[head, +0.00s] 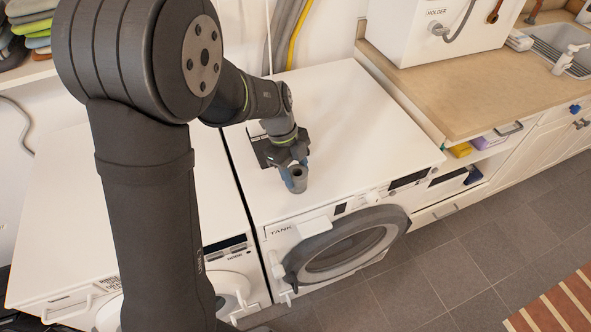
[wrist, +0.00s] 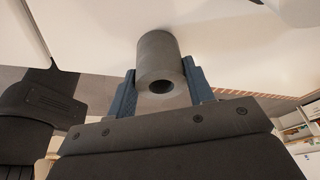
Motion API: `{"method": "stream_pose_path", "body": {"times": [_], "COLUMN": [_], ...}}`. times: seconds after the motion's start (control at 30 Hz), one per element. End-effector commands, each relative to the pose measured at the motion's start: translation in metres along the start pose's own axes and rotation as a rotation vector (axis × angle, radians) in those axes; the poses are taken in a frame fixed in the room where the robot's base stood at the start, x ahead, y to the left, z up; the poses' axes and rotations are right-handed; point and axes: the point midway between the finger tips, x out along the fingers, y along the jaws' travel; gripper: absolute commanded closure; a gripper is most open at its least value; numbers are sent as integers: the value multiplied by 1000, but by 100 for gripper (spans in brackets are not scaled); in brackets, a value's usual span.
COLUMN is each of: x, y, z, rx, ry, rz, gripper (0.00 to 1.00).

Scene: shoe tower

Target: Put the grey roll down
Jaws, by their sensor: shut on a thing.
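The grey roll (head: 298,174) is a short hollow cylinder, held roughly upright over the front part of the white washing machine top (head: 345,120). In the wrist view the roll (wrist: 166,58) shows its round hole, with one blue finger on each side. My gripper (head: 292,178) is shut on the roll; it also shows in the wrist view (wrist: 163,88). The roll's far end appears close to the white top, but I cannot tell whether it touches.
A second white machine (head: 75,190) stands at the left, across a narrow dark gap. The right machine's front edge is close to the roll. A wooden counter (head: 465,85) with a white holder box (head: 430,30) lies at the right. The machine top right of the roll is clear.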

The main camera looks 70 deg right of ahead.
Motion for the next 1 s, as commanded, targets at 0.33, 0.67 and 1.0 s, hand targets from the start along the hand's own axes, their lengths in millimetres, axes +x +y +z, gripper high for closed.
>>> {"method": "stream_pose_path", "body": {"times": [0.33,0.67,1.0], "x": [2,2,-46], "y": [0,0,-1], "z": [1,0,0], "rx": [0,0,1], "ry": [-1,-1,-3], "rz": [-1,-1,-6], "gripper": [43,31,31]}}
